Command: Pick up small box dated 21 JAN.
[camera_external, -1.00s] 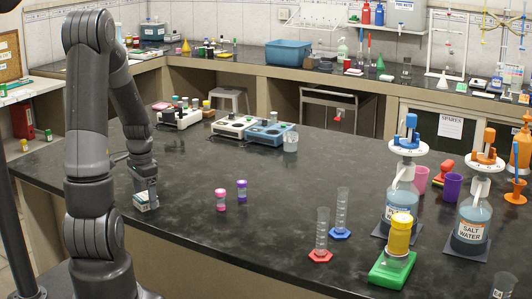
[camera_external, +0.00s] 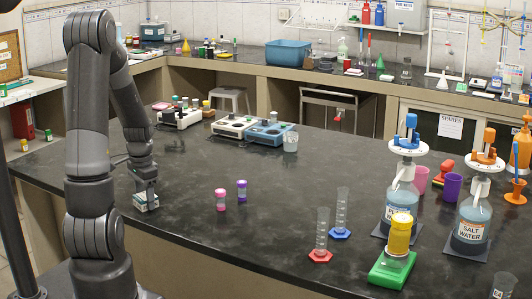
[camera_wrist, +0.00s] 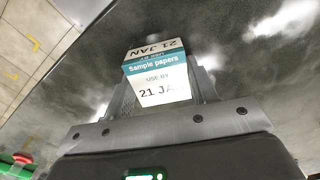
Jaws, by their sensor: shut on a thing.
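The small box (camera_wrist: 155,78) fills the middle of the wrist view. It is white with a teal band that reads "Sample papers", and "USE BY 21 JAN" is printed on it. In the external view the box (camera_external: 146,201) is at the left part of the dark bench, near its front edge. My gripper (camera_external: 146,188) points down and is shut on the box, with a finger on each side of it in the wrist view (camera_wrist: 158,92). I cannot tell whether the box still touches the bench.
A pink-capped vial (camera_external: 221,201) and a purple-capped vial (camera_external: 242,191) stand to the right of the box. Two cylinders, one with a red base (camera_external: 321,240) and one with a blue base (camera_external: 341,215), stand further right. The dark bench (camera_external: 185,225) around the box is clear.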

